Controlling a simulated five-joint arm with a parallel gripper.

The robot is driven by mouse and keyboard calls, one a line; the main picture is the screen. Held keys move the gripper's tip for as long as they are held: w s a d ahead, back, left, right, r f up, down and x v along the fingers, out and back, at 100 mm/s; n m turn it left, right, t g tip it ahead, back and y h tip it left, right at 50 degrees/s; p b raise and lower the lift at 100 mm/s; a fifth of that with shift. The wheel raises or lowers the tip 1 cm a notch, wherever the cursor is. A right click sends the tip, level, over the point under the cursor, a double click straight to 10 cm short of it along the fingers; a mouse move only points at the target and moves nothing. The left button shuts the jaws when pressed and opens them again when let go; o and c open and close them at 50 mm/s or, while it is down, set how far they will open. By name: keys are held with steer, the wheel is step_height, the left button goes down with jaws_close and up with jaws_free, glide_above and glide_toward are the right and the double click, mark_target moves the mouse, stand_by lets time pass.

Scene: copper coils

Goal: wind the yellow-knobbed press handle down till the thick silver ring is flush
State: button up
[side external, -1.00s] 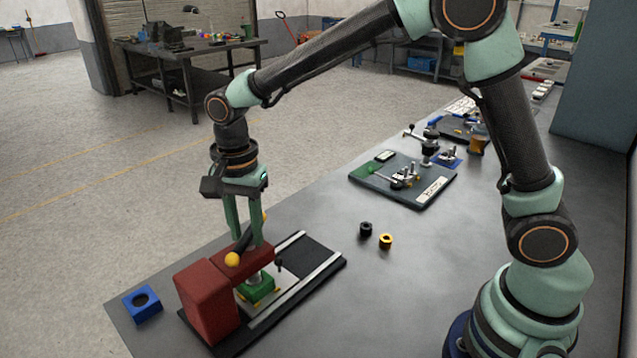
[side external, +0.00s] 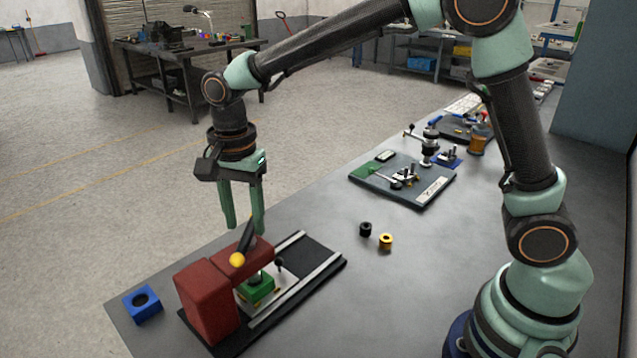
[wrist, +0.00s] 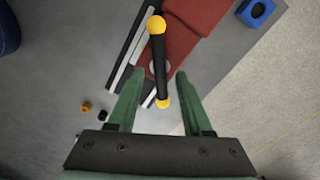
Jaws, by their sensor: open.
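The press has a red body (side external: 208,298), and its black handle bar (side external: 248,240) slants over the top. One yellow knob (side external: 237,260) shows at the bar's near end. The wrist view shows yellow knobs at both ends of the bar (wrist: 158,62). My gripper (side external: 244,228) is open, fingers pointing down, above the handle. In the wrist view the bar shows between the open fingers (wrist: 158,75), and neither finger clearly touches it. A green block (side external: 258,290) sits under the press head. The thick silver ring cannot be made out clearly there.
A blue block with a round hole (side external: 141,303) lies left of the press. A black ring (side external: 366,229) and a yellow ring (side external: 386,242) lie right of it. A dark board with parts (side external: 405,181) is farther back.

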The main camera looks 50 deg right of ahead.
steer(key=shift+r, duration=2.25)
steer(key=shift+d, duration=0.1)
steer(key=s+d+r+n+t, duration=0.3)
steer(key=s+d+n+t, duration=0.2)
steer(key=s+d+n, duration=0.7)
steer(key=d, duration=0.4)
steer(key=shift+s+d+r+n+t, duration=0.2)
steer(key=shift+s+n+t, duration=0.1)
steer(key=shift+n, duration=0.1)
